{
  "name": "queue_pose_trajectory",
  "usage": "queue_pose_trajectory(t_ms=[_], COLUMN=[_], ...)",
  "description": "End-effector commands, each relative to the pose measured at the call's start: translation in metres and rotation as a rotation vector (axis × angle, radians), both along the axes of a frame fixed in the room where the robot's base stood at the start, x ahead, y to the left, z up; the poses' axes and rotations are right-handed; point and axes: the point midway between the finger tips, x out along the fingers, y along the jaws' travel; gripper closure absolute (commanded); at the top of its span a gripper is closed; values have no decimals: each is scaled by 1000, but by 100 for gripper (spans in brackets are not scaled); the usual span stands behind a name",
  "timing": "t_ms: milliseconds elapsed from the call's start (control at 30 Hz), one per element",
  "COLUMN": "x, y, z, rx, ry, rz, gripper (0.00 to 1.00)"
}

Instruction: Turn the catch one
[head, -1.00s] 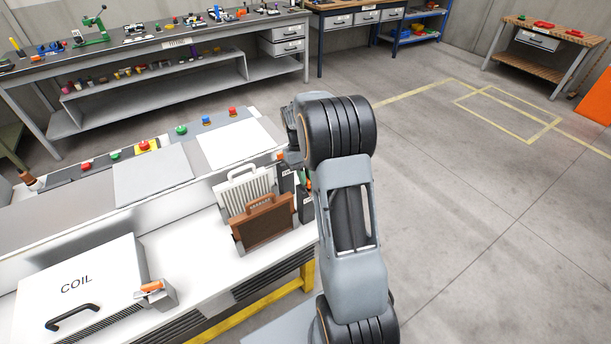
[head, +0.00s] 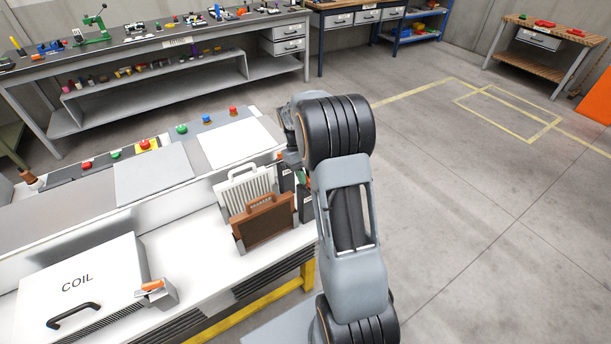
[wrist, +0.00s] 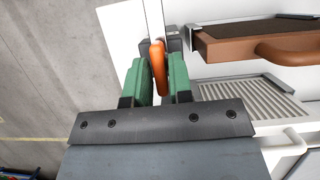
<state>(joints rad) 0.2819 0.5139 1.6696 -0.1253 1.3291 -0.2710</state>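In the wrist view an orange catch lever (wrist: 158,68) stands between the two green fingers of my gripper (wrist: 160,78). The fingers lie close along both its sides and appear shut on it. Dark blocks (wrist: 174,40) sit just beyond the lever. In the head view my arm reaches over the right end of the white bench, and the wrist largely hides the gripper and this lever. Another orange-topped catch (head: 152,287) sits at the right side of the white COIL box (head: 80,290).
A brown framed panel with a handle (head: 265,225) and a pale ribbed panel (head: 240,190) stand left of my arm. Buttons (head: 145,145) line the back of the bench. The floor to the right (head: 480,220) is clear.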

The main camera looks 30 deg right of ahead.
Motion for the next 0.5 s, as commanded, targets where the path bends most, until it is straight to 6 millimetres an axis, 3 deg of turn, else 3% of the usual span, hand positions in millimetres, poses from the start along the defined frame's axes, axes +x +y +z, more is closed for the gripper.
queue_pose_trajectory(t_ms=[167, 500], x=[-1, 1], y=[0, 0], z=[0, 4], rx=[0, 0], ry=[3, 2], rz=[-1, -2], gripper=[62, 62])
